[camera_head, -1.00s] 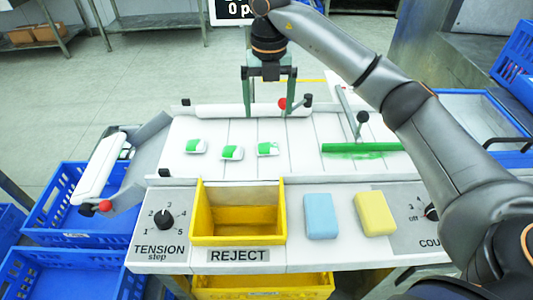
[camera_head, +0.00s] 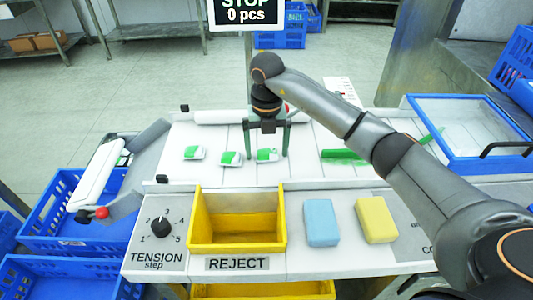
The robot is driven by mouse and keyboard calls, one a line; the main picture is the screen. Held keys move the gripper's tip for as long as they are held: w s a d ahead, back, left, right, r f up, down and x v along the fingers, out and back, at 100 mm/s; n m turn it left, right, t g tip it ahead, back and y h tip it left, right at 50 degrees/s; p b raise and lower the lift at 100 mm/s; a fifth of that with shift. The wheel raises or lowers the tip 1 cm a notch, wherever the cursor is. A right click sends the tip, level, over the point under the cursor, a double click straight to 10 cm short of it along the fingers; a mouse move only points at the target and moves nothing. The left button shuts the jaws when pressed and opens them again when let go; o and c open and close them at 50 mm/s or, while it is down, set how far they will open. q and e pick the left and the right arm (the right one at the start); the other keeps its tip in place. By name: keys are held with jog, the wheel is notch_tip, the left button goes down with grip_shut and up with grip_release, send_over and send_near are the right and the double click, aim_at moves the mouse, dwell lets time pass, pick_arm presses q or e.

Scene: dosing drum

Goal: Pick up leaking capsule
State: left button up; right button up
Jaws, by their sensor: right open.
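Three white-and-green capsules lie in a row on the white belt: a left one (camera_head: 194,153), a middle one (camera_head: 230,158) and a right one (camera_head: 267,155). I cannot tell from their looks which one leaks. My right gripper (camera_head: 267,156) is open and points down, its two green fingers on either side of the right capsule. A gap shows between the fingers and that capsule; whether they touch the belt is unclear. My left gripper is not in view.
A yellow reject bin (camera_head: 238,241) stands in front of the belt. A blue block (camera_head: 321,222) and a yellow block (camera_head: 376,219) lie to its right. A sign (camera_head: 246,14) reads STOP, 0 pcs.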

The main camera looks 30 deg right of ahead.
jog(key=shift+c, duration=0.2)
jog(key=c, duration=1.4)
